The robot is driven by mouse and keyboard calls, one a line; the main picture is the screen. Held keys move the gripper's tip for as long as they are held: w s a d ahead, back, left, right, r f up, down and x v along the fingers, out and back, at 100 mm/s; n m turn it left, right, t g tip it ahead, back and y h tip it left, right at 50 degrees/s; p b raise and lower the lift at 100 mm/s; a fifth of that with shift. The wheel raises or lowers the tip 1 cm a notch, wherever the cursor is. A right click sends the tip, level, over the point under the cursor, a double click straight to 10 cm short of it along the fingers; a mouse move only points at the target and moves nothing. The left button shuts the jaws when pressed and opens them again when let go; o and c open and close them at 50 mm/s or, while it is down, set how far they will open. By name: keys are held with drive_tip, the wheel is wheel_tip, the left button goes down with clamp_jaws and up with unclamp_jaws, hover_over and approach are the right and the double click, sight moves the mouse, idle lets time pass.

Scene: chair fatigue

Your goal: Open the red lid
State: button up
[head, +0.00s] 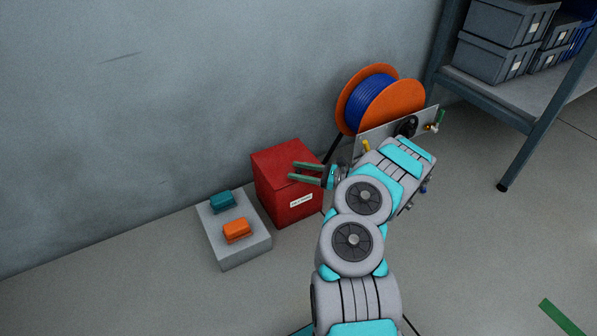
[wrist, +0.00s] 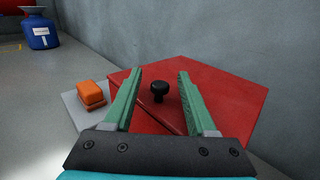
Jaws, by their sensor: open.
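A red box with a flat red lid (head: 285,157) stands on the floor near the wall, with a white label on its front. The lid looks closed. In the wrist view the red lid (wrist: 215,92) fills the middle, with a black round knob (wrist: 159,91) standing up from it. My gripper (head: 291,171) is open with green fingers, over the right part of the lid in the head view. In the wrist view my gripper (wrist: 159,80) has its two fingers on either side of the knob in the picture, with nothing held. I cannot tell how high the fingers are above the lid.
A grey block (head: 242,252) left of the box bears a teal piece (head: 222,202) and an orange piece (head: 237,230). A cable reel (head: 381,98) and panel stand to the right. A shelf (head: 510,93) with bins is at the far right. The wall is close behind.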

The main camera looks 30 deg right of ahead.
drive_tip(key=shift+a, duration=0.1)
clamp_jaws()
idle(0.4)
idle(1.0)
